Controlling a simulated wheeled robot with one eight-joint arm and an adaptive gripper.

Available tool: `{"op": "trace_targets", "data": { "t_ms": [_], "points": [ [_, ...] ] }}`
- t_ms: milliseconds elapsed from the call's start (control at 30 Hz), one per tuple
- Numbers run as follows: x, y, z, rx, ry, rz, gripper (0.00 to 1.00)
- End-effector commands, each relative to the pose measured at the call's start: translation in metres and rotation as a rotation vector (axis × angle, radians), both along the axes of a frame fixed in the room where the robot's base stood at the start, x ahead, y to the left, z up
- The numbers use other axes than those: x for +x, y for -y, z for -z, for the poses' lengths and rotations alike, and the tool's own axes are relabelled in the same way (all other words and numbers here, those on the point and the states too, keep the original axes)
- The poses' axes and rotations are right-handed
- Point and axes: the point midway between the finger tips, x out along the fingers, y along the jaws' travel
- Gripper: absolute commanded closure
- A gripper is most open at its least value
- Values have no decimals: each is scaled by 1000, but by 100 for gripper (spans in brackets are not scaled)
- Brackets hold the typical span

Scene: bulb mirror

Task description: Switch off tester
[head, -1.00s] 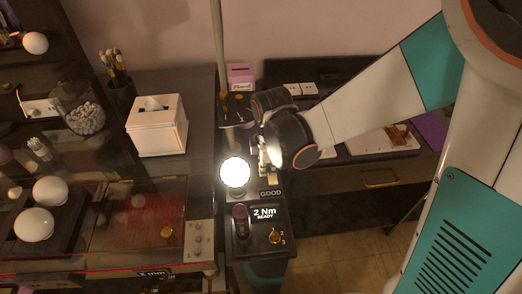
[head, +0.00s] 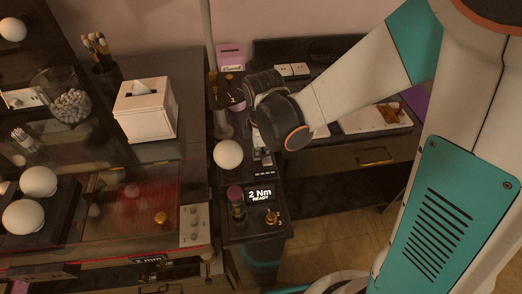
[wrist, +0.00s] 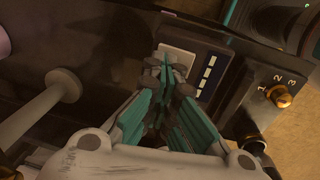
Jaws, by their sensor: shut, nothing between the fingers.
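The tester (head: 264,173) stands at the middle of the counter, with a white bulb (head: 228,154) beside it. The bulb is unlit, and the tester's small display shows only dashes. In the wrist view the display (wrist: 208,78) shows a row of pale bars. A pale switch plate (wrist: 178,58) lies beside it. My gripper (head: 264,152) is over the tester. In the wrist view my gripper (wrist: 168,68) is shut and empty, its fingertips at the switch plate and partly covering it. I cannot tell whether they touch it.
A white tissue box (head: 145,110) and large white bulbs (head: 38,182) are at left. A pole stands behind the tester.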

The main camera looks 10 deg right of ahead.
Motion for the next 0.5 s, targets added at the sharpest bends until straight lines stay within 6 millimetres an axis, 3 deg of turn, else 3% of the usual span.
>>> {"op": "trace_targets", "data": {
  "t_ms": [500],
  "points": [
    [-17, 0, -1, 0, -2, 0, 100]
  ]
}}
